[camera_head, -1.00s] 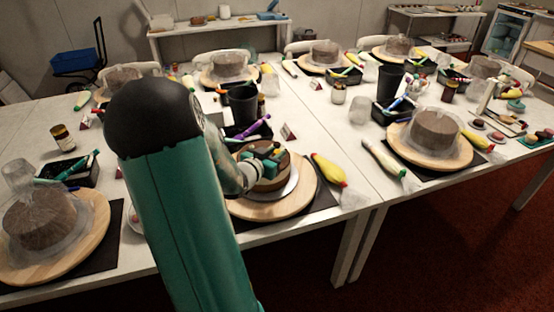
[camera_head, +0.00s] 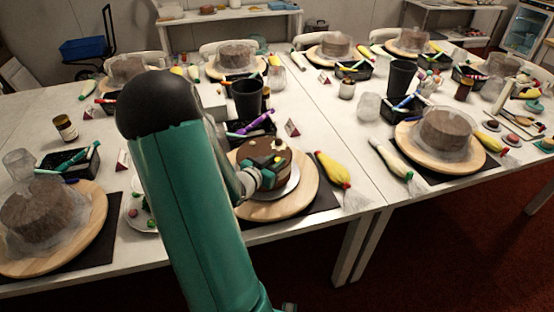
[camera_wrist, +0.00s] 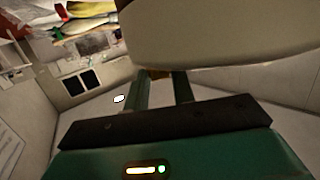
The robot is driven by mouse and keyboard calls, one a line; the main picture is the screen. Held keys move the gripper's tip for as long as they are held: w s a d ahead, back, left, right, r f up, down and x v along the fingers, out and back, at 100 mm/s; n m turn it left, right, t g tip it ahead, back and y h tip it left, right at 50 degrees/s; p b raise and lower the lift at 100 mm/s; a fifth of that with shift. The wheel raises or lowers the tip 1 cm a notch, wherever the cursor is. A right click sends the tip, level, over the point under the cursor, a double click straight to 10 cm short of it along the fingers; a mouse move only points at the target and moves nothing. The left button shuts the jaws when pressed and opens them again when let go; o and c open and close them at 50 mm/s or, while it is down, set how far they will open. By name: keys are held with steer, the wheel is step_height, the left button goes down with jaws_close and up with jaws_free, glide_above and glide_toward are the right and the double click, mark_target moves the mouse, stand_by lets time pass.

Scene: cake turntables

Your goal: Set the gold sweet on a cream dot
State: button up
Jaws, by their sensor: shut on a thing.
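The brown cake (camera_head: 270,152) stands on a white board on the wooden turntable (camera_head: 305,195) in the middle of the near table. Small pale and yellow spots show on its top, but cream dots are hard to make out. My gripper (camera_head: 270,172) is at the near left of the cake, in front of its top. In the wrist view its two fingers (camera_wrist: 164,78) are shut on a small golden-brown piece, the gold sweet (camera_wrist: 157,73), mostly hidden at the fingertips. A large beige surface fills the upper right there, close to the fingertips.
A plate of sweets (camera_head: 138,208) lies left of the turntable, partly behind my arm. A yellow piping bag (camera_head: 332,170) lies to the right. A black cup (camera_head: 246,100) and a pen tray stand behind. Wrapped cakes (camera_head: 40,210) stand on other turntables.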

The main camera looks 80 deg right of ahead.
steer(key=shift+w+d+f, duration=0.1)
steer(key=shift+d+f, duration=0.1)
steer(key=shift+d, duration=0.05)
steer(key=shift+a+r, duration=0.1)
steer(key=shift+a, duration=0.1)
steer(key=shift+d, duration=0.1)
steer(key=o, duration=1)
steer(key=shift+c, duration=0.2)
steer(key=v, duration=1.2)
